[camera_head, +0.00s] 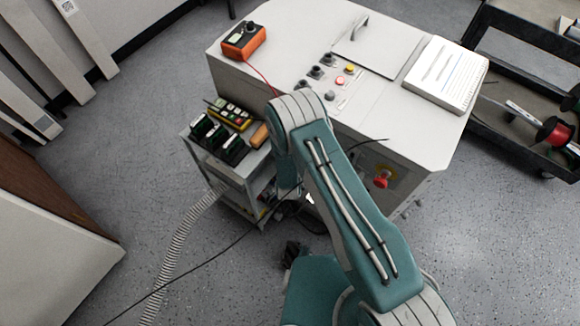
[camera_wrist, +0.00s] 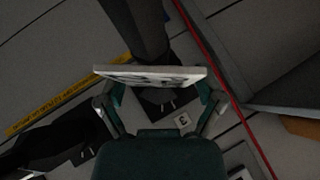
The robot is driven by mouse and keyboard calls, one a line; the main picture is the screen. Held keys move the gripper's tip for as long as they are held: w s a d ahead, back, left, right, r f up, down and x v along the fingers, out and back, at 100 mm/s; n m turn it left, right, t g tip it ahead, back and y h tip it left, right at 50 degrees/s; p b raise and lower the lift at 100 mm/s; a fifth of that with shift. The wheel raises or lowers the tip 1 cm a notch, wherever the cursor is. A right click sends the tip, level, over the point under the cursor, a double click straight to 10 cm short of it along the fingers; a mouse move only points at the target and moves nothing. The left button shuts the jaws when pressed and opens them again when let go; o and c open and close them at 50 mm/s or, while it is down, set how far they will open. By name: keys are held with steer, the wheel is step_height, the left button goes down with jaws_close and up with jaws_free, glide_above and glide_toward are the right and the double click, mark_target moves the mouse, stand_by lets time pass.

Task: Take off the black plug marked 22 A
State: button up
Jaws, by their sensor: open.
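In the wrist view my gripper (camera_wrist: 158,92) is open, with one teal finger on each side of a pale plate (camera_wrist: 150,73) seen nearly edge-on. The plate carries black characters that I cannot read at this angle. A dark plug-like body with a thick black cable (camera_wrist: 138,28) is behind the plate. I cannot tell whether the fingers touch either. In the head view several black plugs (camera_head: 218,138) stand on the grey side cart, too small to read. My gripper is hidden behind my teal arm there.
A tag marked 3 (camera_wrist: 183,119), a yellow lettered strip (camera_wrist: 72,95) and a red cable (camera_wrist: 212,62) are close by in the wrist view. The white cabinet (camera_head: 300,25) stands beside the grey cart (camera_head: 235,172). A ribbed hose (camera_head: 178,248) and thin black cable cross the floor.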

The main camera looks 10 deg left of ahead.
jaws_close()
steer(key=shift+a+n+g+h, duration=0.1)
steer(key=shift+n+g+h, duration=0.35)
steer(key=shift+h, duration=0.55)
steer(key=shift+n+g+h, duration=0.45)
steer(key=shift+h, duration=0.55)
steer(key=c, duration=0.8)
jaws_free()
steer(key=shift+c, duration=0.2)
jaws_close()
